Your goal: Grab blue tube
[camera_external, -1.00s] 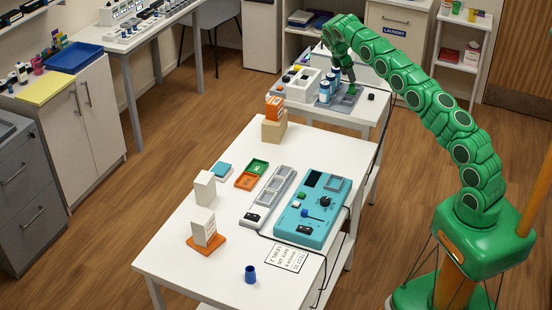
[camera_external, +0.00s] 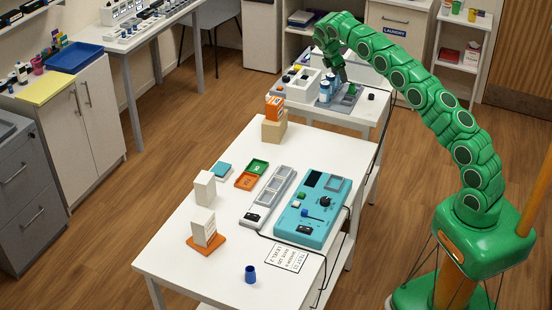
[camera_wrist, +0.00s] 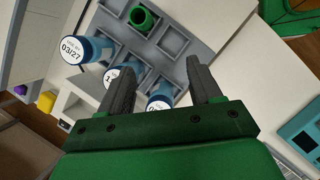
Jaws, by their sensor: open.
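Several blue tubes with white, printed round tops stand in a grey rack (camera_wrist: 205,50) in the wrist view. One blue tube (camera_wrist: 98,50) is left of my gripper (camera_wrist: 160,72). Another blue tube (camera_wrist: 112,76) is partly hidden behind the left finger. A third blue tube (camera_wrist: 166,90) appears between the open fingers, its lower part hidden by the gripper body; I cannot tell whether they touch it. In the external view, my gripper (camera_external: 340,74) is over the far table, just right of the blue tubes (camera_external: 325,90).
A green tube (camera_wrist: 143,18) stands in the same rack, with empty slots beside it. A white box (camera_external: 302,82) is left of the rack. The nearer table holds a teal device (camera_external: 318,225), small boxes and a small blue cup (camera_external: 250,274).

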